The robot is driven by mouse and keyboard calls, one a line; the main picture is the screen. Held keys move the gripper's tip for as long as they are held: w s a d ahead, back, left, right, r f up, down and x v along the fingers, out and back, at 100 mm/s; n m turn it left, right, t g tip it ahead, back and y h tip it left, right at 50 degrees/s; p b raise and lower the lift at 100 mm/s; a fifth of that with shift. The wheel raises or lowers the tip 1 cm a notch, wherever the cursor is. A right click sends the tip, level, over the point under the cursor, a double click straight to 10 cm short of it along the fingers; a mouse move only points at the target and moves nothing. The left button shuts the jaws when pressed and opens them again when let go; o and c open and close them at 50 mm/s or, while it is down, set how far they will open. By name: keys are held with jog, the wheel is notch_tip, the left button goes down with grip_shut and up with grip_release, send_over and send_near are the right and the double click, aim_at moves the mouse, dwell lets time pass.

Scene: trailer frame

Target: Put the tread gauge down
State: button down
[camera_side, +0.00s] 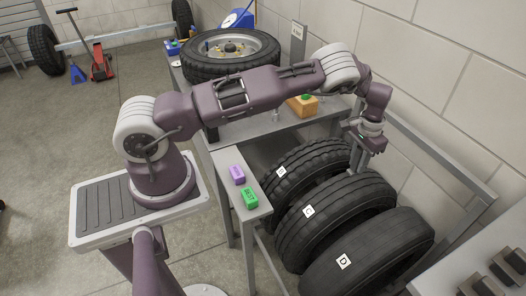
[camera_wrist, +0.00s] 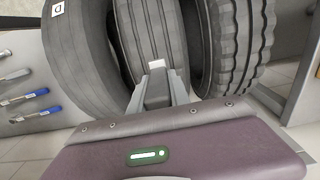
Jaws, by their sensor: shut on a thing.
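My gripper (camera_side: 372,146) hangs over the far end of the tyre rack, close above the tyres. In the wrist view my gripper (camera_wrist: 158,86) is shut on a dark block with a pale end, which I take to be the tread gauge (camera_wrist: 157,92). Its pale end points at the middle tyre; I cannot tell whether it touches the tread. In the side view the gauge is too small and hidden to make out. Tyre B (camera_side: 293,167), tyre C (camera_side: 318,206) and tyre D (camera_side: 375,255) stand side by side in the rack.
A narrow grey shelf (camera_side: 228,158) left of the tyres holds a purple block (camera_side: 237,174) and a green block (camera_side: 250,197). An orange box with a green button (camera_side: 303,106) and a mounted wheel (camera_side: 231,52) are on the bench. Blue-handled tools (camera_wrist: 36,104) hang at left.

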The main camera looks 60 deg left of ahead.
jog(key=s+a+r+n, duration=0.1)
jog(key=s+a+n, duration=0.6)
jog(key=a, duration=0.5)
jog(key=s+a+r+n, duration=0.2)
jog(key=s+a+n, duration=0.2)
jog(key=s+a, duration=0.6)
jog(key=s+a+r+n, duration=0.1)
jog(key=s+a+n, duration=0.2)
jog(key=s, duration=0.5)
jog(key=s+a+n, duration=0.4)
jog(key=s, duration=0.4)
jog(key=f, duration=0.9)
jog(key=shift+d+f, duration=0.25)
jog(key=shift+f, duration=0.15)
jog(key=shift+f, duration=0.15)
jog(key=c, duration=1.2)
grip_release()
jog(key=shift+c, duration=0.2)
